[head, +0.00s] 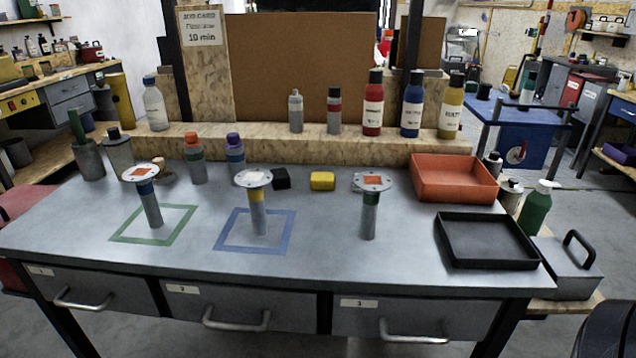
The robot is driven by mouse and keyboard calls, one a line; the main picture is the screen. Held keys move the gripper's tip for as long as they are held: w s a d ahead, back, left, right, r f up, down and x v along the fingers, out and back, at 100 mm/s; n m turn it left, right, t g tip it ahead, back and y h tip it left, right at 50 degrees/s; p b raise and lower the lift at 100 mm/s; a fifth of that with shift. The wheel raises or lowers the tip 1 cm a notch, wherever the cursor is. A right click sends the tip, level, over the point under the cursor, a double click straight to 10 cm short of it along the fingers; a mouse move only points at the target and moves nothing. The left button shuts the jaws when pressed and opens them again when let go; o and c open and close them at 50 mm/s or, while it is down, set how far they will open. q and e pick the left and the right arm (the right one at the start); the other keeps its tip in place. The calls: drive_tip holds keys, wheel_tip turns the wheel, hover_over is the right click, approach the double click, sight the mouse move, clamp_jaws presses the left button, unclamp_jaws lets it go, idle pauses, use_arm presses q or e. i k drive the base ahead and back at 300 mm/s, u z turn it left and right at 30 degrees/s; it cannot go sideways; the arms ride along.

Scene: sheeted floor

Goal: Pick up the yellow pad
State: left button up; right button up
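The yellow pad (322,180) is a small block with rounded edges. It lies on the grey workbench (320,262), towards the back and near the middle. A black block (281,179) lies just to its left, a small gap apart. To its right stands a post with a round metal disc (372,182) on top, and an orange square shows on that disc. Nothing covers the yellow pad. Neither of my grippers shows in the head view.
Two more disc-topped posts stand by a green taped square (127,238) and a blue taped square (223,246). An orange tray (452,196) and a black tray (486,262) sit at the right. Several bottles line a raised wooden ledge (270,147) behind.

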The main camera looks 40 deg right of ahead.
sight(319, 180)
drive_tip(key=z, duration=1.15)
